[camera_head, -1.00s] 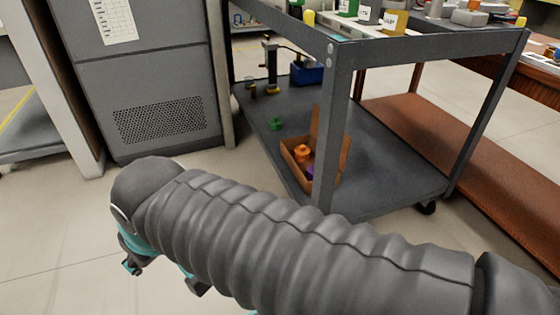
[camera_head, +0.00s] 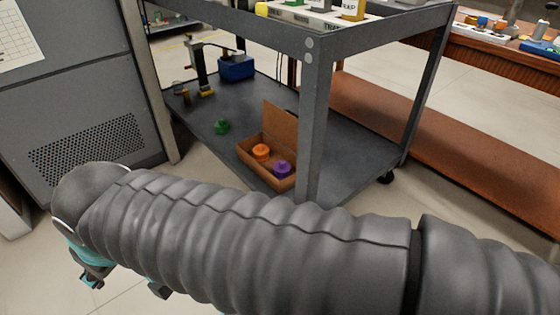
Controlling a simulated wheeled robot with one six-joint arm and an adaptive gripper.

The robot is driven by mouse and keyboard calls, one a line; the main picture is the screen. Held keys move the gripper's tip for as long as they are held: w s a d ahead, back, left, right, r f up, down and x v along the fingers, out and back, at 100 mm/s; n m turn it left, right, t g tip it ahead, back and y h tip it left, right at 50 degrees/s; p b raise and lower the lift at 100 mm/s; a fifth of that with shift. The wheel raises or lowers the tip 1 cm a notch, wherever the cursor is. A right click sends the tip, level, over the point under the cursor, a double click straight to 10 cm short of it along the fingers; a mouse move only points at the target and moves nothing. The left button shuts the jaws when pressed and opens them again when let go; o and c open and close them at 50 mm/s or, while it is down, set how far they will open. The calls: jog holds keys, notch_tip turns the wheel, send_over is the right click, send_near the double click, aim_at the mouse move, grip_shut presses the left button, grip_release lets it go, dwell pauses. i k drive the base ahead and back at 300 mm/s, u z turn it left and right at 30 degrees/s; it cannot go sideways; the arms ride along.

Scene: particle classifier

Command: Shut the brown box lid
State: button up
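The brown box (camera_head: 252,158) sits on the lower shelf of a dark grey cart, just left of the cart's front post. Its lid (camera_head: 281,126) stands upright at the back, so the box is open. An orange piece (camera_head: 261,151) and a purple piece (camera_head: 282,169) lie inside it. The post hides part of the box's right side. My arm stretches across the front of the view, below and nearer than the box.
The cart's front post (camera_head: 313,125) rises beside the box, and its upper shelf (camera_head: 270,25) hangs over it. A green piece (camera_head: 222,127) and a blue bin (camera_head: 237,67) are also on the lower shelf (camera_head: 345,150). A grey cabinet (camera_head: 85,100) stands at left.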

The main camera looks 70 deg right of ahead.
aim_at(282, 125)
jog(key=z, duration=2.05)
jog(key=i, duration=0.5)
jog(key=z, duration=0.1)
jog(key=k, duration=1)
jog(key=z, duration=1.55)
jog(key=i, duration=0.85)
jog(key=u, duration=1.7)
